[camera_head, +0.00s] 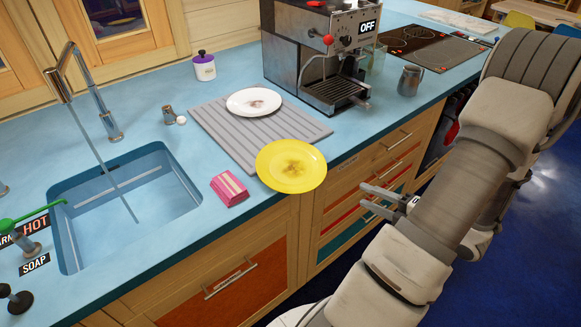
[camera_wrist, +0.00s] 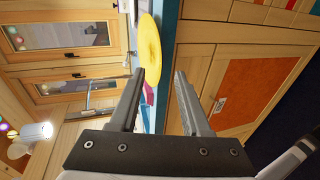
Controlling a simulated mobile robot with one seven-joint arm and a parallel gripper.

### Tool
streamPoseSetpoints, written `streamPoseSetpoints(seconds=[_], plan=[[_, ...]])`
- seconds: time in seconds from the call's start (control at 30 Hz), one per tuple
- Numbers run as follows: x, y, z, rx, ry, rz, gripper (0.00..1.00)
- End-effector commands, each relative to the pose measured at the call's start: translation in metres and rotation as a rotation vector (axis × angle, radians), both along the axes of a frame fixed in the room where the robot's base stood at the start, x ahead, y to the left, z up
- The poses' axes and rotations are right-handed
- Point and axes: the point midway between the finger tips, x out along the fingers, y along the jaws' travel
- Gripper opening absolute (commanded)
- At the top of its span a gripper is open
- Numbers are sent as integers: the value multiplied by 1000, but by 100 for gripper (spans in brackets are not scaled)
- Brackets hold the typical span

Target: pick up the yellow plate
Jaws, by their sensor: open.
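The yellow plate (camera_head: 291,165) lies at the front edge of the blue counter, partly over the corner of a grey ribbed drying mat, with a brownish stain in its middle. In the wrist view the yellow plate (camera_wrist: 149,52) shows nearly edge-on, just beyond the fingertips. My gripper (camera_head: 388,203) is to the right of the plate, in front of the counter, apart from it. In the wrist view my gripper (camera_wrist: 160,76) has its two fingers spread with nothing held between them.
A pink block (camera_head: 229,189) lies just left of the plate. A white plate (camera_head: 254,102) lies on the drying mat (camera_head: 215,127). A coffee machine (camera_head: 320,55) and a metal jug (camera_head: 410,80) stand behind. A sink (camera_head: 125,208) with a tall tap is at left.

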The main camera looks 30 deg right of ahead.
Motion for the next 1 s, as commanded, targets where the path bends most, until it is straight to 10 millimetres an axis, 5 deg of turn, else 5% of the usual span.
streamPoseSetpoints(seconds=[0.3,1.0], plan=[[67,11,-19,2,1,4,47],[138,22,-41,-1,3,0,47]])
